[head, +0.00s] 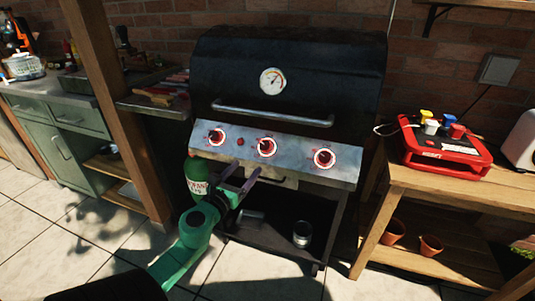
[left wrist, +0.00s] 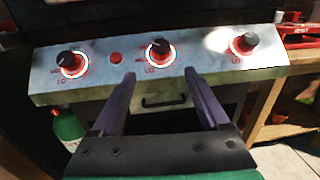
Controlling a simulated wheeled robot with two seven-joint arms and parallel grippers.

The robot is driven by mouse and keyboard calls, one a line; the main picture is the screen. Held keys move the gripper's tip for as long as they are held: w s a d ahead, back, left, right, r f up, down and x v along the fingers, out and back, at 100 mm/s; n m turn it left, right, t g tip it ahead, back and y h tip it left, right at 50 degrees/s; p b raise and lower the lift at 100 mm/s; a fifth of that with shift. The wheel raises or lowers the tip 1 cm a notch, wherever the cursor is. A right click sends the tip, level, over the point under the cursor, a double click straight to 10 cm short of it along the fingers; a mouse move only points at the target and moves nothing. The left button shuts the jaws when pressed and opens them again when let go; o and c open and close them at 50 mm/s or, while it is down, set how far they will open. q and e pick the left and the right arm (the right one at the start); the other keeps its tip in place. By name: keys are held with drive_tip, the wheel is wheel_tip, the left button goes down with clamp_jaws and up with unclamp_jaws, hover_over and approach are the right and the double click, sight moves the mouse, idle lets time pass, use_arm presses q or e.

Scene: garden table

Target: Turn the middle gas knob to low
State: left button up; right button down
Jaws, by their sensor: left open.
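The middle gas knob (head: 266,147) is on the sloped steel front panel of the black grill. It is dark with a red and white ring around it, and it also shows in the left wrist view (left wrist: 158,47). My left gripper (head: 241,173) is open and empty, below and slightly left of the middle knob in the head view. In the left wrist view its purple fingers (left wrist: 160,76) point up toward the panel, with the middle knob beyond the gap between them. The fingers look apart from the knob. My right gripper is not in view.
A left knob (head: 217,136), a right knob (head: 324,157) and a small red button (left wrist: 116,58) share the panel. The lid handle (head: 272,116) juts out above. A green gas bottle (head: 196,173) stands below left. A wooden side table (head: 440,188) stands at right.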

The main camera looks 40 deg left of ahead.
sight(263, 149)
use_arm(q)
drive_tip(key=x, duration=1.1)
drive_tip(key=shift+w, duration=0.35)
clamp_jaws()
